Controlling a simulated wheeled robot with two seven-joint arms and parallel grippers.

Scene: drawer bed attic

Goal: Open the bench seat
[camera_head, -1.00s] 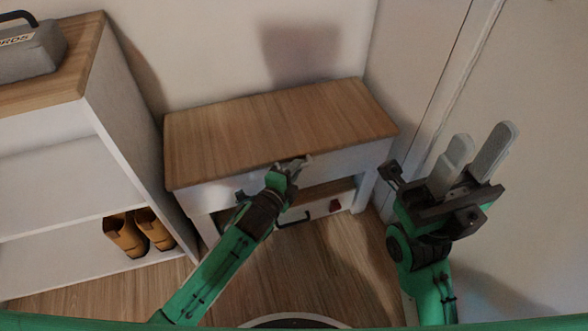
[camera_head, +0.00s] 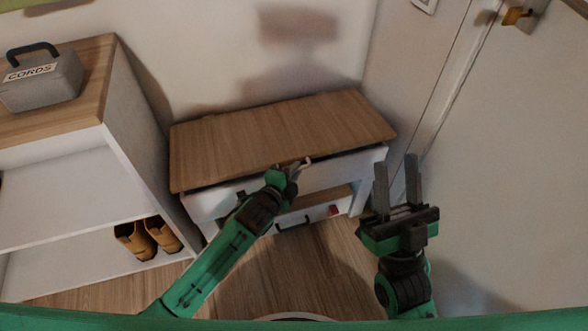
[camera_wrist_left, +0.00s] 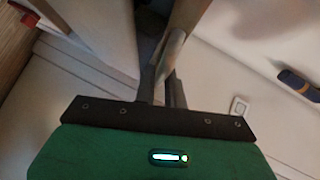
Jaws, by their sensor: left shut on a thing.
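The bench seat (camera_head: 275,135) is a wooden lid on a white bench (camera_head: 335,168). Its front edge is slightly raised, with a narrow dark gap below it. My left gripper (camera_head: 290,168) is at the middle of this front edge, shut on a small light handle (camera_head: 306,162). In the left wrist view, the left gripper's fingers (camera_wrist_left: 168,75) close around a pale piece; the exact contact is hard to see. My right gripper (camera_head: 397,180) is open and empty, fingers up, right of the bench and apart from it.
A white shelf (camera_head: 150,130) with a wooden top stands close on the left. It holds a grey cords box (camera_head: 42,82) and brown shoes (camera_head: 148,238). A white door (camera_head: 510,150) is on the right. Bare wall (camera_head: 230,60) rises behind the bench.

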